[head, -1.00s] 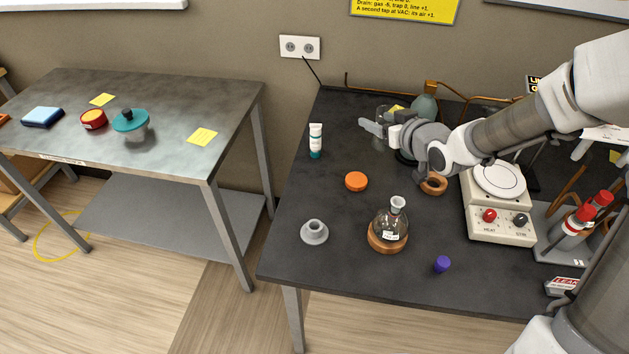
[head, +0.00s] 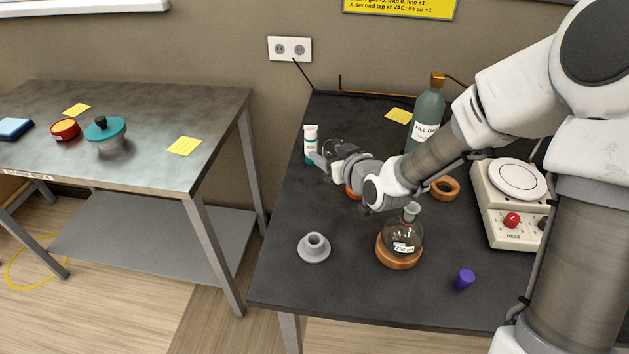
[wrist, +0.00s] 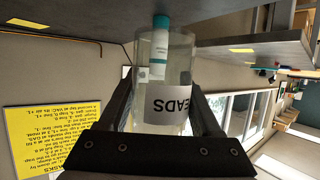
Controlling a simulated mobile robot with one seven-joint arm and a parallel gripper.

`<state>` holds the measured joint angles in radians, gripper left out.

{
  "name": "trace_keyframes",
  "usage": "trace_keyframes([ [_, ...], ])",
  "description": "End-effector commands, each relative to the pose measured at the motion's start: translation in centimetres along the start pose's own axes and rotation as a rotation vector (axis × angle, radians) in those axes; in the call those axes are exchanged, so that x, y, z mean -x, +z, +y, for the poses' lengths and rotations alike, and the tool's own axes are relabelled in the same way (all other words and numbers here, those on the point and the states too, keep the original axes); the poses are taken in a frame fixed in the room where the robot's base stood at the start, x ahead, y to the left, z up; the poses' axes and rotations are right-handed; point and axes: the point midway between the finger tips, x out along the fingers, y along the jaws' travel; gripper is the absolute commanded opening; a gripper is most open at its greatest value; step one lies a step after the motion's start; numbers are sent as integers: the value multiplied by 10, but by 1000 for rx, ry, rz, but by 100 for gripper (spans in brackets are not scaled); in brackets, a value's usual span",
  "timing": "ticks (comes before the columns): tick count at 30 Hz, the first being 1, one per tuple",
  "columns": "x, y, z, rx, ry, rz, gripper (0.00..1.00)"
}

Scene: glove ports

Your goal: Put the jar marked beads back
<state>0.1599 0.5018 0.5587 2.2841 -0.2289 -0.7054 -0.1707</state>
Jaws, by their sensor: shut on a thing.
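The clear jar (wrist: 166,75) is between the two dark fingers of my gripper (wrist: 165,105) in the wrist view. In the head view my gripper (head: 325,160) is shut on the jar, above the back left of the dark bench. There the jar (head: 334,146) shows only as a faint clear outline, mostly hidden by the gripper. An orange disc (head: 353,191), perhaps a lid, lies on the bench, partly hidden under my gripper.
A white and teal tube (head: 310,144) stands very near my gripper. A flask (head: 402,238) on a cork ring, a grey stand (head: 314,247), a purple stopper (head: 465,278), a hotplate (head: 512,205) and a gas bottle (head: 428,115) occupy the bench. A steel table (head: 150,150) stands left across a gap.

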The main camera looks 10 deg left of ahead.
Motion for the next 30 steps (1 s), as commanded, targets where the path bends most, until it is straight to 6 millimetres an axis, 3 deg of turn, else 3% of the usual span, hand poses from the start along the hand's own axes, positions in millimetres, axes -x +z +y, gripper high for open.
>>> trace_keyframes([
  [3, -9, 11, -21, 0, -4, -1, 4],
  [8, -14, 16, -32, 1, 1, 0, 4],
  [18, -28, 50, -33, -2, 1, -2, 4],
  [30, -30, 54, -33, 1, 2, 1, 4],
])
